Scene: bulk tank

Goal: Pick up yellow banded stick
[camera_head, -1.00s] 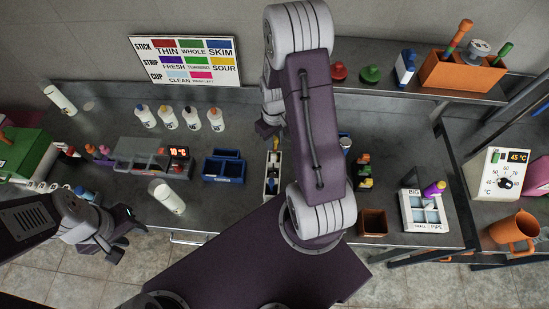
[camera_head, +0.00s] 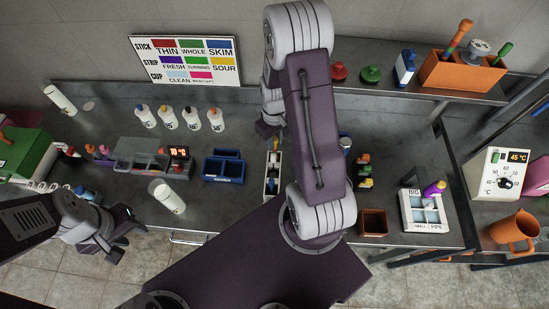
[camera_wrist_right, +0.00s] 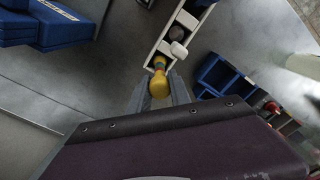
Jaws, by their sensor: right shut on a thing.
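A yellow-headed stick (camera_wrist_right: 159,84) is between the two fingertips of my right gripper (camera_wrist_right: 161,98) in the right wrist view. The gripper is shut on it. Its lower end is at a white slotted rack (camera_wrist_right: 166,47); I cannot tell whether it is clear of the slot. In the head view the yellow stick (camera_head: 276,144) shows at the far end of the white rack (camera_head: 272,185), beside my right gripper (camera_head: 268,130), partly hidden by the arm. My left gripper (camera_head: 132,232) is open and empty, near the bench's front left edge.
A blue bin (camera_head: 223,168) stands left of the rack. A brown box (camera_head: 373,222) and a white divided tray (camera_head: 424,212) are at the right.

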